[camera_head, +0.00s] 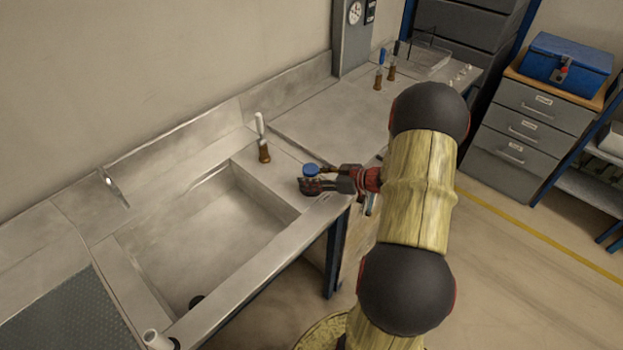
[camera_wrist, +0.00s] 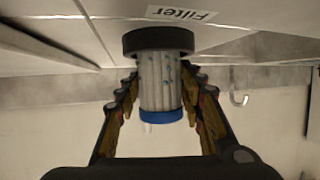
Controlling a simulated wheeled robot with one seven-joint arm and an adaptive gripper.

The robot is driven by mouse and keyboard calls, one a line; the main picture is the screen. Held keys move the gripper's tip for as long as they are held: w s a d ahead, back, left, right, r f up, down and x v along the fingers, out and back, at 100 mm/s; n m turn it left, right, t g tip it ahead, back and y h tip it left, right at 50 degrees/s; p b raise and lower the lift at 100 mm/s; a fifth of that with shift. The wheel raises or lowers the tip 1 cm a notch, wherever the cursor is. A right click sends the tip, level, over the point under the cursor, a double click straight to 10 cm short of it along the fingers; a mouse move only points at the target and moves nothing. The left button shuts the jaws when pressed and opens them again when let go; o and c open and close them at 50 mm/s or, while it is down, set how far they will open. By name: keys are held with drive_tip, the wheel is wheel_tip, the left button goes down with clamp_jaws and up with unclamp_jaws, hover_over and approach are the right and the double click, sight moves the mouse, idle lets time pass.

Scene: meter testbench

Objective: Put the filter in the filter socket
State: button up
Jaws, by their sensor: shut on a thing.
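The filter is a ribbed grey cylinder (camera_wrist: 158,80) with a blue cap; its blue cap (camera_head: 311,169) also shows in the head view. The filter socket looks like a dark ring (camera_wrist: 158,40) on the counter by a "Filter" label. In the wrist view the filter's grey end meets this ring; I cannot tell how deep it sits. My gripper (camera_wrist: 160,112) has its fingers on both sides of the filter and is shut on it. In the head view my gripper (camera_head: 312,185) is at the counter strip right of the sink, where the socket is hidden.
A sink basin (camera_head: 205,240) lies left of my gripper. A white-handled valve (camera_head: 262,140) stands behind it, and blue-handled valves (camera_head: 379,70) stand farther back. A hook-shaped metal piece (camera_wrist: 238,88) shows in the wrist view. The counter behind my gripper has clear room.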

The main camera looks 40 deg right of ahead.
drive_tip(key=o, duration=1.4)
drive_tip(key=shift+f, duration=0.1)
drive_tip(key=shift+c, duration=0.2)
